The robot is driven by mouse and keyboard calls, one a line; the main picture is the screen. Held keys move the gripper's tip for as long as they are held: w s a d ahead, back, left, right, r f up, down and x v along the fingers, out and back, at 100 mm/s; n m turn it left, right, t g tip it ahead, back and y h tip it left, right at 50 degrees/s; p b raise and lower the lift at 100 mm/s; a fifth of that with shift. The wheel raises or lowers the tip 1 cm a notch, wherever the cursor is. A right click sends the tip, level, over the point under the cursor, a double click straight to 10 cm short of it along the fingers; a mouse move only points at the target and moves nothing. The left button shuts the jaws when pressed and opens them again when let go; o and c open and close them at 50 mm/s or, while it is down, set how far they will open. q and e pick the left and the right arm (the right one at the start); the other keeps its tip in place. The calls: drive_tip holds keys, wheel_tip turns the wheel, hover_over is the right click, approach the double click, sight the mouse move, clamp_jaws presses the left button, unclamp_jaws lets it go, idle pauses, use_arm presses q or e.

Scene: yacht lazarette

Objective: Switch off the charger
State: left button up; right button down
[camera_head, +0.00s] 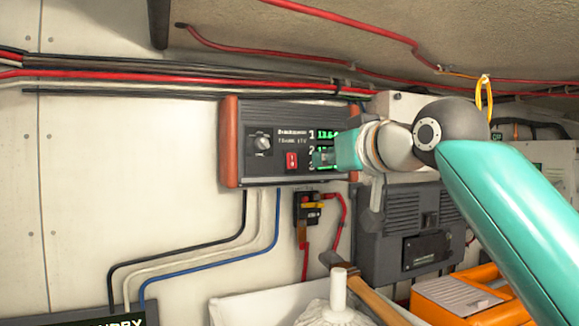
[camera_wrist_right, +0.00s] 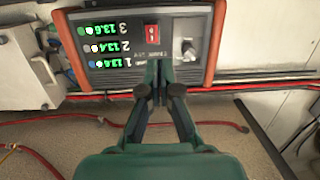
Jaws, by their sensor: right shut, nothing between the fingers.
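The charger (camera_head: 237,140) is a dark box with wood-brown ends on the white wall. Its front has a red rocker switch (camera_head: 291,160), a knob (camera_head: 262,143) and green lit displays. My right gripper (camera_head: 318,158) is shut and empty in front of the panel, just right of the switch, partly covering the displays. In the right wrist view the charger (camera_wrist_right: 100,75) appears upside down. There the red switch (camera_wrist_right: 152,33) is in clear sight, just beyond the closed fingertips (camera_wrist_right: 160,65); contact cannot be told. My left gripper is not in view.
A small black breaker (camera_head: 306,209) with red cables hangs below the charger. A grey box (camera_head: 400,235) is at lower right, above an orange case (camera_head: 465,300). Red and black cables run above. A wooden handle (camera_head: 365,290) rises from below.

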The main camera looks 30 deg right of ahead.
drive_tip(key=p, duration=0.6)
approach(292, 166)
drive_tip(key=shift+h, duration=0.3)
drive_tip(key=w, duration=0.6)
drive_tip(key=shift+w+f, duration=0.4)
drive_tip(key=shift+w, duration=0.3)
